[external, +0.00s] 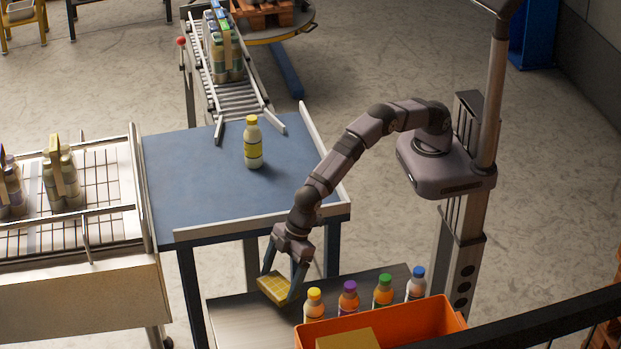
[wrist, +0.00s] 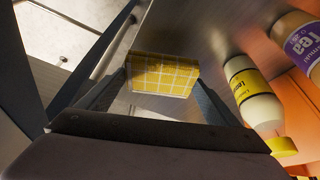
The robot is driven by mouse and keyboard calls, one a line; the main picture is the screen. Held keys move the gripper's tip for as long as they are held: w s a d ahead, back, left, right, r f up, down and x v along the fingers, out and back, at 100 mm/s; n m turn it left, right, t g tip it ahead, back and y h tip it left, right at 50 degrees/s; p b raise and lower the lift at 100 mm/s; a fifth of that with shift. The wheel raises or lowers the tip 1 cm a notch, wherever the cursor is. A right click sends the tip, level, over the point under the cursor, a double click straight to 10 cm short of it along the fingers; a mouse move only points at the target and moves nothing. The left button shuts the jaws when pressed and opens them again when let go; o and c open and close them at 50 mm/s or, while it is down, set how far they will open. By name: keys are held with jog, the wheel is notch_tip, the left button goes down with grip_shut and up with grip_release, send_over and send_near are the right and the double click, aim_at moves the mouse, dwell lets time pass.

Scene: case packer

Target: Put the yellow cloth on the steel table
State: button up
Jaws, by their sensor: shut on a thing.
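The yellow cloth (external: 274,288), folded with a pale grid pattern, is between the fingers of my gripper (external: 282,284). My gripper is shut on it. The cloth also shows in the wrist view (wrist: 163,75), between the tips of both fingers. The steel table (external: 240,318) is the low grey surface below the gripper; it also shows in the wrist view (wrist: 185,35). The cloth is over the table's left part. I cannot tell whether it touches the surface.
Several bottles with coloured caps, one yellow-capped (external: 314,303), stand right of the cloth. An orange crate (external: 395,328) is at the front right. The blue table (external: 200,175) with a white rail and a yellow-capped bottle (external: 253,145) stands behind.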

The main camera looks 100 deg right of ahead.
aim_at(283, 282)
jog(key=shift+f+b, duration=0.7)
jog(key=shift+f, duration=0.9)
jog(key=shift+f+b, duration=0.4)
jog(key=shift+f, duration=0.15)
jog(key=o, duration=1)
jog(key=shift+b+v, duration=1.6)
jog(key=shift+v, duration=2.05)
